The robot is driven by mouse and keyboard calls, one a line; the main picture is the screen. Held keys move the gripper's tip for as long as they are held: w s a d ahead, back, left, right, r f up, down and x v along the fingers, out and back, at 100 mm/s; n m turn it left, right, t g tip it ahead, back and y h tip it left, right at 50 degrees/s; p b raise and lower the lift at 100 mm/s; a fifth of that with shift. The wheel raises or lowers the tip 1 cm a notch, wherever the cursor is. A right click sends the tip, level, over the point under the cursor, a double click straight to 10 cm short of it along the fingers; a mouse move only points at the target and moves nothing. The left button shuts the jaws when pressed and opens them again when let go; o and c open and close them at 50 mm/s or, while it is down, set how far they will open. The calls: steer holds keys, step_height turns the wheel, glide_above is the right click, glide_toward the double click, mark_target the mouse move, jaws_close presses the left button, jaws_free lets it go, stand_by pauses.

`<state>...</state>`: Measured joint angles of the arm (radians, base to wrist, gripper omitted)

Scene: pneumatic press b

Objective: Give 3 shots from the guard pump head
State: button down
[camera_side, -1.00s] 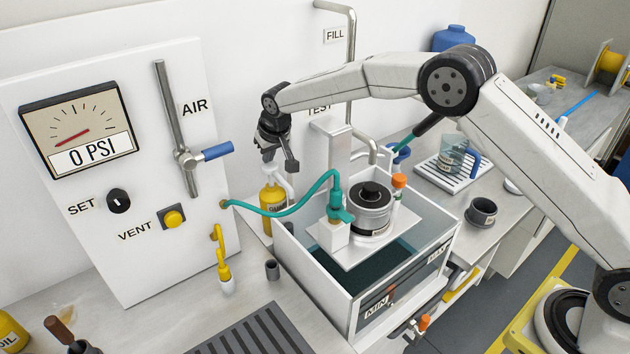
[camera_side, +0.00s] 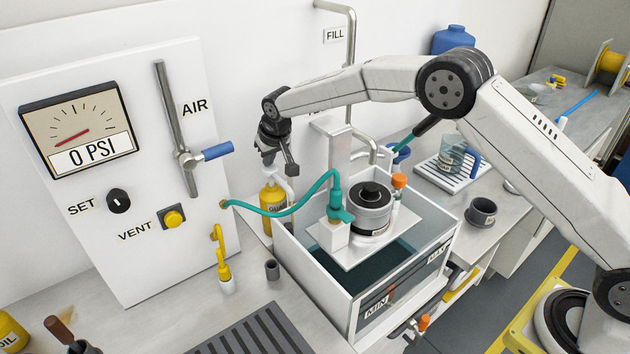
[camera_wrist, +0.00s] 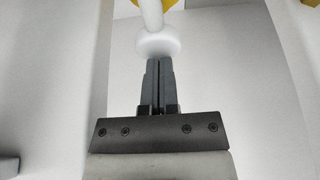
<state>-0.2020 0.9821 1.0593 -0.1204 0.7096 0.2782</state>
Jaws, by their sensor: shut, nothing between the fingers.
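The yellow guard bottle (camera_side: 272,198) stands behind the tank's left corner, against the wall panel. Its white pump head (camera_side: 281,180) is partly hidden by my gripper in the side view. My gripper (camera_side: 291,169) is shut and empty, pointing down at the pump head. In the wrist view, the closed fingertips of my gripper (camera_wrist: 159,62) meet the white round pump head (camera_wrist: 158,43), and they look to be touching it or very close. A bit of yellow bottle shows at the top edge there.
The open tank (camera_side: 345,285) with the press and a teal hose (camera_side: 290,210) stands just right of the bottle. The panel with the gauge (camera_side: 75,128), reading 0 PSI, and the blue-handled air valve (camera_side: 216,151) is to the left. A dark grate (camera_side: 250,335) lies in front.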

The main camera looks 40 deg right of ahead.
steer(key=shift+f, duration=0.6)
steer(key=shift+r, duration=1.35)
steer(key=shift+r, duration=0.8)
steer(key=shift+f, duration=1.95)
stand_by(1.5)
steer(key=shift+r, duration=1.05)
steer(key=shift+r, duration=0.9)
